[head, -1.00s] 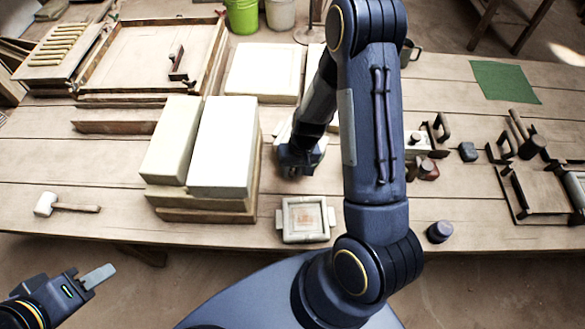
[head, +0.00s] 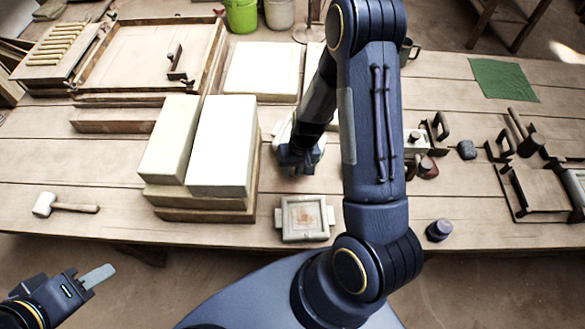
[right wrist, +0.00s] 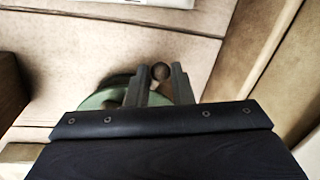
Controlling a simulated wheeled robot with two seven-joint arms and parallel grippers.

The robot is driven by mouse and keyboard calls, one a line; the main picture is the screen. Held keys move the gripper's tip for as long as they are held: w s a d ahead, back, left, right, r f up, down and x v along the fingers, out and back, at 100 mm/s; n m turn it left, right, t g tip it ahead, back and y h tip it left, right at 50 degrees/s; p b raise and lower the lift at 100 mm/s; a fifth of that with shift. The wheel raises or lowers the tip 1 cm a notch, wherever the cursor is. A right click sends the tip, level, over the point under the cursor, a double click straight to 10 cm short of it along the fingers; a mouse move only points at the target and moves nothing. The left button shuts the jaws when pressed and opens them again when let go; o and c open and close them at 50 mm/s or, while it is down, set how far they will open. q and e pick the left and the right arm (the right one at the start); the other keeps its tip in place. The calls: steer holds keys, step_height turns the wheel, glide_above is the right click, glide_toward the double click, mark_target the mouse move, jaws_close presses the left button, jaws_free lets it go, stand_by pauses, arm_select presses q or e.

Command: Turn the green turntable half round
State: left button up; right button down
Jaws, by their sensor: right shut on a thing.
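The green turntable (right wrist: 100,99) shows in the right wrist view as a partly hidden disc below my right gripper (right wrist: 160,73). A round brown knob (right wrist: 161,70) sits between the two fingertips, and the gripper is shut on it. In the head view my right gripper (head: 298,162) is low over the table, right of the pale blocks, and my own arm hides most of the turntable. My left gripper (head: 96,277) is off the table's front edge at the lower left. Its fingers show edge-on, so I cannot tell whether it is open.
Pale blocks (head: 222,145) on boards stand close left of my right gripper. A small square tile mould (head: 304,219) lies in front of it. A mallet (head: 62,206) lies at the left. A wooden tray (head: 150,58) is behind. Handled tools and a green cloth (head: 502,81) are at the right.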

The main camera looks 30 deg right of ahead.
steer(key=shift+s+d+f+n+b, duration=0.1)
steer(key=shift+s+d+n+b, duration=0.25)
steer(key=shift+n+b, duration=0.2)
steer(key=shift+s+d+n+b, duration=0.2)
steer(key=shift+d+n+b, duration=0.2)
steer(key=shift+n, duration=0.25)
steer(key=shift+s+d+n+g+b, duration=0.25)
steer(key=shift+d+n+b, duration=0.25)
steer(key=shift+n, duration=0.2)
steer(key=shift+s+d+n+g+b, duration=0.25)
steer(key=shift+d+n+b, duration=0.25)
steer(key=shift+n, duration=0.2)
steer(key=shift+s+d+n+b, duration=0.25)
steer(key=shift+d+n+b, duration=0.5)
steer(key=shift+d+n, duration=0.55)
steer(key=shift+d+n+g+b, duration=0.45)
steer(key=shift+d+n, duration=0.35)
steer(key=shift+n, duration=0.6)
steer(key=shift+d, duration=0.1)
steer(key=c, duration=1.6)
jaws_free()
